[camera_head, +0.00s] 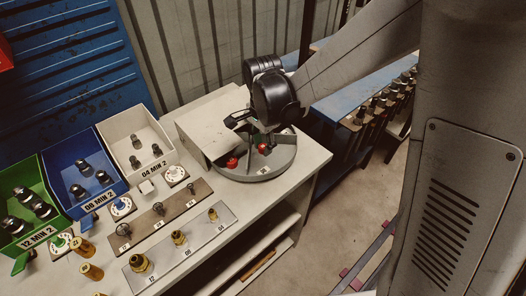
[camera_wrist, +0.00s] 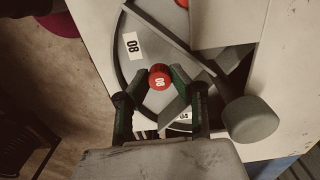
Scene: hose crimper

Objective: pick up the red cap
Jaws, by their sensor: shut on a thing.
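Another red cap (camera_head: 232,162) lies in the tray, to the left in the head view.
Dividers split the tray, and a grey knob (camera_wrist: 250,119) stands close to my right finger. A white box (camera_head: 208,120) is beside the tray. Green, blue (camera_head: 90,172) and white bins, plates with fittings (camera_head: 180,238) and loose brass parts fill the left bench.

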